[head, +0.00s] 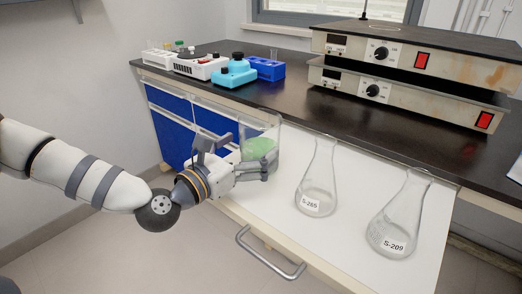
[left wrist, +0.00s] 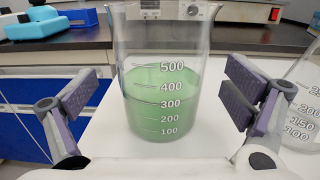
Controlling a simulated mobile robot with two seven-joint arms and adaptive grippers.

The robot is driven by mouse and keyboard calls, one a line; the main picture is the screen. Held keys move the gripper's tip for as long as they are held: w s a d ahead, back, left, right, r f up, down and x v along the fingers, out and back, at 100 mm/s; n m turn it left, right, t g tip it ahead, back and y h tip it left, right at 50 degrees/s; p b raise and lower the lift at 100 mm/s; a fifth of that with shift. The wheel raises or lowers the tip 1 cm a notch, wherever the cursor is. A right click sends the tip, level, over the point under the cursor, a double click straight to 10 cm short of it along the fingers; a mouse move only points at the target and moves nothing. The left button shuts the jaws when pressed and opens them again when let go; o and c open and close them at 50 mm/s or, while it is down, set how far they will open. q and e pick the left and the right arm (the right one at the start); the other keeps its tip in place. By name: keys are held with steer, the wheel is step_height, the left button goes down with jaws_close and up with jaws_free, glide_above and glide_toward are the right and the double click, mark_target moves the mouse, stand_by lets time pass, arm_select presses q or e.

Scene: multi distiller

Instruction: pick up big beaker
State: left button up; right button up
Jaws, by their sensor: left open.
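The big beaker (head: 259,143) is clear glass with green liquid and stands upright on the white pull-out surface at its left end. In the left wrist view the beaker (left wrist: 164,95) fills the middle, with marks from 100 to 500. My left gripper (head: 245,156) is open beside the beaker. In the left wrist view its purple-padded fingers (left wrist: 163,102) show one on each side of the beaker, with gaps between pads and glass. My right gripper is not in view.
Two flasks, S-265 (head: 317,185) and S-209 (head: 398,222), stand to the right on the white surface (head: 352,233). A drawer handle (head: 268,255) sticks out in front. Stacked hotplates (head: 404,82) and small blue devices (head: 234,74) stand on the dark counter (head: 290,107).

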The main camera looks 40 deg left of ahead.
arm_select(q)
steer(key=w, duration=0.3)
steer(key=shift+w+d, duration=0.15)
steer(key=shift+w, duration=0.15)
steer(key=shift+r, duration=0.1)
steer(key=c, duration=1.7)
